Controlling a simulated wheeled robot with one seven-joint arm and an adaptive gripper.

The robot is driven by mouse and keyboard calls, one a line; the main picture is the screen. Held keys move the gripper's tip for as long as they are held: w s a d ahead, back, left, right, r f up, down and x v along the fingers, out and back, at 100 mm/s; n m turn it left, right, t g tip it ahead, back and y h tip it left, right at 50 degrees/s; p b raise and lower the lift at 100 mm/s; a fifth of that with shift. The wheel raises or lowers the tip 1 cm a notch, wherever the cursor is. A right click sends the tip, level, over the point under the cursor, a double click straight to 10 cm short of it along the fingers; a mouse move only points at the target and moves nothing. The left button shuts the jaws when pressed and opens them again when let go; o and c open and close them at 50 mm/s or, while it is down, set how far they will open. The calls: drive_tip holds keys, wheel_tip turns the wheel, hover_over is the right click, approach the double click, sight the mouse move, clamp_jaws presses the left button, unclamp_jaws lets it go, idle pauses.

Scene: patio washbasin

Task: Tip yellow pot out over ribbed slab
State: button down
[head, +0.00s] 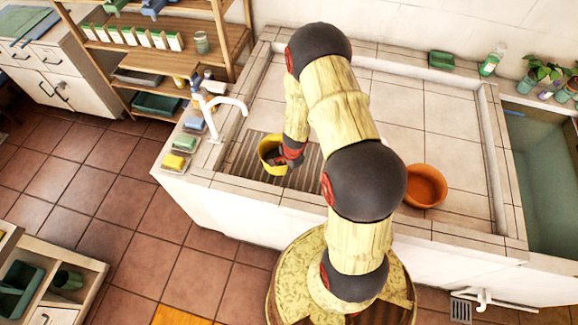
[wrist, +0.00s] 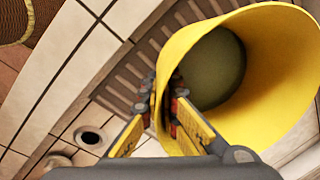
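The yellow pot (head: 265,151) is over the ribbed slab (head: 312,170), in the left part of the tiled basin counter. My gripper (head: 290,156) is at the pot's right side in the head view. In the wrist view my gripper (wrist: 166,104) has one finger inside and one outside the wall of the yellow pot (wrist: 262,112), pinching it near the rim. The pot's mouth faces the wrist camera, and a dull olive round surface shows deep inside; I cannot tell whether it is contents or the bottom. The ribbed slab (wrist: 128,88) shows behind the pot.
An orange bowl (head: 425,186) stands on the counter right of my arm. A white tap (head: 213,108) rises at the slab's left, with a yellow sponge (head: 174,162) on the ledge. A green block (head: 441,60) and a bottle (head: 492,60) stand at the back. Bare tiles lie behind the slab.

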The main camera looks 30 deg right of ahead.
drive_tip(key=shift+s+d+f+b, duration=0.15)
drive_tip(key=shift+f+b, duration=0.05)
drive_tip(key=shift+b, duration=0.15)
drive_tip(key=shift+f+b, duration=0.15)
drive_tip(key=shift+b, duration=0.4)
drive_tip(key=y+b, duration=0.1)
drive_tip(key=b, duration=0.1)
drive_tip(key=a+f+y+b, duration=0.1)
drive_tip(key=b, duration=0.2)
drive_tip(key=shift+f+m+t+b, duration=0.15)
drive_tip(key=shift+m+t+b, duration=0.15)
drive_tip(key=shift+b, duration=0.05)
